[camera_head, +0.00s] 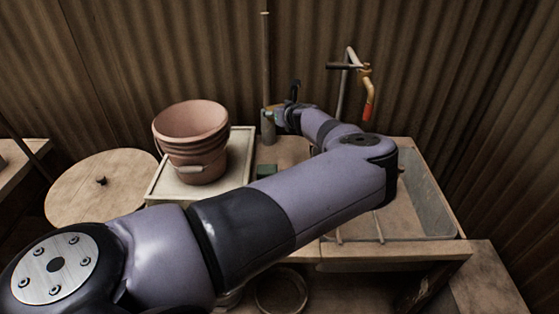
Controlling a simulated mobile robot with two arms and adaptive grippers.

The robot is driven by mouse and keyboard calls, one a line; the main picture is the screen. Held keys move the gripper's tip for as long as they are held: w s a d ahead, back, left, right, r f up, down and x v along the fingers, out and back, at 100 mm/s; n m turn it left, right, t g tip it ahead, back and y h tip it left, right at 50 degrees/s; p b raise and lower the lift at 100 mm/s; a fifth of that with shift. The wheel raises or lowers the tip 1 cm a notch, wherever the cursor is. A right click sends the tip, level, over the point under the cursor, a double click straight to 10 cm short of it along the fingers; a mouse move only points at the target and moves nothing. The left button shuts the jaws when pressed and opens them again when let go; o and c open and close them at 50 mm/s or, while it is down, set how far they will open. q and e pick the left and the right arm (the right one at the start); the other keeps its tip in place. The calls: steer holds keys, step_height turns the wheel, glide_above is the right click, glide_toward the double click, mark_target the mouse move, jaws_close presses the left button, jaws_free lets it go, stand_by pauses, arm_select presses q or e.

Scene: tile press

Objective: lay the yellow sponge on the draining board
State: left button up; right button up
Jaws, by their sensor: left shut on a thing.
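My left gripper (281,115) is at the back of the wooden counter, small in the picture and partly hidden by its own wrist. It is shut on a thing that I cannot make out. No yellow sponge can be picked out. A bare wooden surface (290,152) lies left of the sink, largely behind my left arm; I cannot tell whether it is the draining board. My right gripper is not in view.
A sink basin (420,200) with a red-tipped tap (367,95) is at the right. Stacked clay pots (190,135) stand on a pale tray (239,150). A small green block (266,171) is beside it. A round wooden lid (75,196) lies left. A tall stick (265,50) stands behind.

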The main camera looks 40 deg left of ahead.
arm_select(q)
steer(key=b, duration=0.1)
glide_above(277, 159)
step_height(277, 159, down, 13)
steer(key=shift+w+r, duration=0.15)
steer(key=shift+r, duration=0.05)
step_height(277, 159, down, 4)
steer(key=shift+f+b, duration=0.15)
steer(key=shift+b, duration=0.45)
steer(key=shift+f+b, duration=0.4)
steer(key=shift+b, duration=0.1)
steer(key=o, duration=0.7)
steer(key=shift+d, duration=0.1)
steer(key=o, duration=0.3)
steer(key=shift+f, duration=0.2)
steer(key=shift+o, duration=0.2)
steer(key=shift+d, duration=0.1)
